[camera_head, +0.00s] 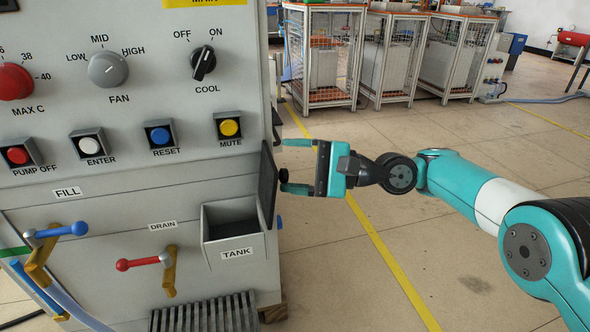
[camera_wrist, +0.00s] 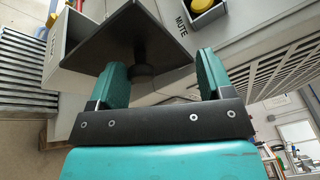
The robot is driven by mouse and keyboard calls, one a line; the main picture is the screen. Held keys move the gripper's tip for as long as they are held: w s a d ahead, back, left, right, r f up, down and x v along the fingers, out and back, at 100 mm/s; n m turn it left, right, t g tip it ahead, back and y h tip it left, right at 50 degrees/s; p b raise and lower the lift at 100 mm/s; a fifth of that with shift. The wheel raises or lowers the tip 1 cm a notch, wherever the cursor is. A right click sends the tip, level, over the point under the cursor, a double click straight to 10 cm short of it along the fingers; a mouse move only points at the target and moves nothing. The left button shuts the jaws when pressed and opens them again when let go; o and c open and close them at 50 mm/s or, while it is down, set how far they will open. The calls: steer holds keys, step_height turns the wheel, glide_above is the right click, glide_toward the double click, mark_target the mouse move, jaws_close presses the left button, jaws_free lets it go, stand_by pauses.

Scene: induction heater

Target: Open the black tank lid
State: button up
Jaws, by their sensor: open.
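The black tank lid (camera_head: 267,186) stands upright at the right side of the grey tank (camera_head: 232,247), whose top is uncovered in the head view. The lid's round black knob (camera_head: 284,175) faces my gripper (camera_head: 286,165). My gripper is open, with one teal finger above the knob and one below it in the head view. In the wrist view the lid (camera_wrist: 128,35) fills the space ahead of my gripper (camera_wrist: 162,68). The knob (camera_wrist: 140,74) lies between the spread fingers, closer to the left one. Whether a finger touches it, I cannot tell.
The control panel (camera_head: 130,120) rises above the tank, with a yellow mute button (camera_head: 229,127) near the lid. A red drain handle (camera_head: 140,264) and blue fill handle (camera_head: 58,230) are left of the tank. Open floor (camera_head: 350,250) lies to the right.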

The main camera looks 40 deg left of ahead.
step_height(320, 180, up, 18)
steer(key=p, duration=0.5)
steer(key=shift+w+d+f, duration=0.15)
steer(key=shift+f, duration=0.1)
steer(key=w+d+r+n+t+h, duration=0.1)
steer(key=w+d+t, duration=0.15)
steer(key=d, duration=0.25)
steer(key=w+d+r+t+h, duration=0.1)
steer(key=d+r+t, duration=0.15)
steer(key=d, duration=0.25)
steer(key=w+d+r+n+t+h, duration=0.1)
steer(key=w+d+t+h, duration=0.15)
steer(key=d, duration=0.25)
steer(key=s+d+f+n+h, duration=0.2)
steer(key=s+d+f, duration=0.3)
steer(key=s+d, duration=0.6)
steer(key=s+d+f+n+t+h, duration=0.1)
steer(key=s+d+f+h, duration=0.4)
steer(key=s+d, duration=0.6)
steer(key=d+f+n+p, duration=0.1)
steer(key=d, duration=0.5)
steer(key=shift+d+f, duration=0.2)
steer(key=shift+d, duration=0.1)
steer(key=shift+t, duration=0.25)
steer(key=r+p, duration=2.9)
steer(key=shift+w+a+r, duration=0.1)
steer(key=shift+w+a, duration=0.15)
